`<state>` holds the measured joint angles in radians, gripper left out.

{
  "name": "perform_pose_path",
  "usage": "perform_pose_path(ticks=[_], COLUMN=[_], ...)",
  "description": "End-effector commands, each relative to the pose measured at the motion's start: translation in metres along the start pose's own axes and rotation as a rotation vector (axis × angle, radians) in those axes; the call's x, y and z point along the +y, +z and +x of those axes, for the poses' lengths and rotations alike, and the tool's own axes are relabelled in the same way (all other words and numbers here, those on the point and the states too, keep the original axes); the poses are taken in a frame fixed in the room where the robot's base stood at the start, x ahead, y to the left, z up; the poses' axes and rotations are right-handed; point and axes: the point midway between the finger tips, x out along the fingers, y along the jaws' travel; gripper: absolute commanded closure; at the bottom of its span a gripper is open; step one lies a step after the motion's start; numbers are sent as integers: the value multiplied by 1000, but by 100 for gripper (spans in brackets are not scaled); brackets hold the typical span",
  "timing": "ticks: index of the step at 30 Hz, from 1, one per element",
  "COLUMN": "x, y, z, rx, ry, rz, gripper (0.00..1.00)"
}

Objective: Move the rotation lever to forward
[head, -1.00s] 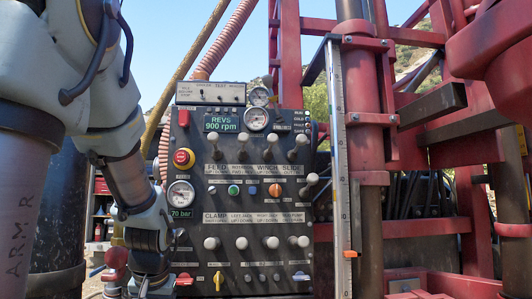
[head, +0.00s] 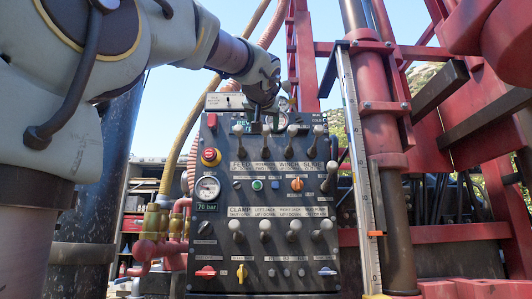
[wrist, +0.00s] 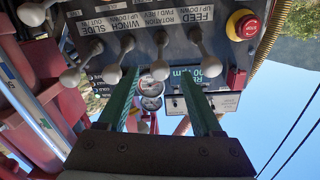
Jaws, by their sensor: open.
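The rotation lever (head: 266,146) is the second from the left in the top row of the control panel (head: 225,223). It has a pale round knob and dark stem, and stands much like its neighbours. In the wrist view, turned upside down, the rotation lever (wrist: 160,69) is below the label "ROTATION FWD / REV". My gripper (head: 263,117) reaches down over the panel's top edge. In the wrist view my gripper (wrist: 156,75) is open, its two green fingers on either side of the rotation knob. I cannot tell whether they touch it.
The feed lever (head: 238,144) is close on the left, the winch lever (head: 292,145) and slide lever (head: 318,146) on the right. Gauges and a display sit just behind my fingers. A red emergency button (head: 210,156) is on the left. A red mast stands at right.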

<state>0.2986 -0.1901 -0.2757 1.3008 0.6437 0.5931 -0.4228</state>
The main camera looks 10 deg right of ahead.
Motion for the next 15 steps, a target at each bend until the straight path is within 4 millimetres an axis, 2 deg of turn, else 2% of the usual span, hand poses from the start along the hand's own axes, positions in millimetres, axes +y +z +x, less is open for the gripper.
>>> perform_pose_path(ticks=[2, 5, 15], x=[0, -1, -1], y=[-7, -11, -12], z=[-4, 3, 64], rx=[21, 23, 19], ry=[-3, -3, -3], rz=[-4, -4, -4], gripper=[33, 33, 33])
